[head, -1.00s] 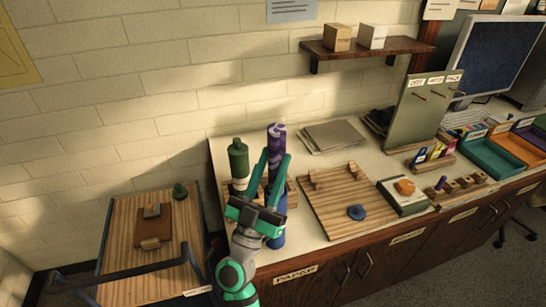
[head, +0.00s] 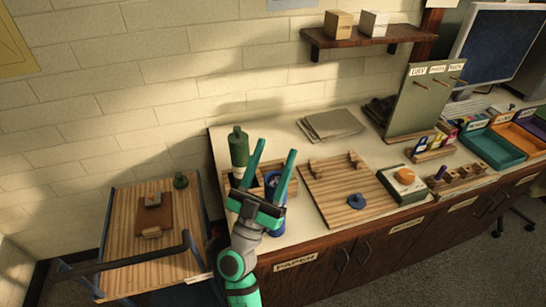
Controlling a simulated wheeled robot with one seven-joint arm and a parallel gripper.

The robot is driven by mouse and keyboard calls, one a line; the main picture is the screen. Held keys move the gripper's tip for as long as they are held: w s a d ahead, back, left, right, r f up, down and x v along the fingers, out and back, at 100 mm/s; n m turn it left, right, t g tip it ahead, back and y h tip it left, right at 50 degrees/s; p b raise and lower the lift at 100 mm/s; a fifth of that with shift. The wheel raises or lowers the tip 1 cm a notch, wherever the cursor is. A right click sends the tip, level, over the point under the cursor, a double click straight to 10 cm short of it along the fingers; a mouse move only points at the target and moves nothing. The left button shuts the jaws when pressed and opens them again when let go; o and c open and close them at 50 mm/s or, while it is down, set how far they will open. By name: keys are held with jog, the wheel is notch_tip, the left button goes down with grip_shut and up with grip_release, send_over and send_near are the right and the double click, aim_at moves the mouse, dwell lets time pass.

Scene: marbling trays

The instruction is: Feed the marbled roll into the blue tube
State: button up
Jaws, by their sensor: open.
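The blue tube (head: 277,232) stands upright near the left front of the counter, partly hidden behind my gripper. Its upper end shows between my fingers. My gripper (head: 278,147) is open, with its two teal fingers spread and nothing held between them. The purple marbled roll does not show as a separate standing thing now. I cannot see into the blue tube from here.
A green tube or bottle (head: 238,150) stands close at the left of my gripper. Grey sheets (head: 331,125) lie behind. A wooden cart (head: 185,245) stands at the left.

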jog(key=v, duration=1.1)
jog(key=shift+w, duration=0.1)
dwell(0.7)
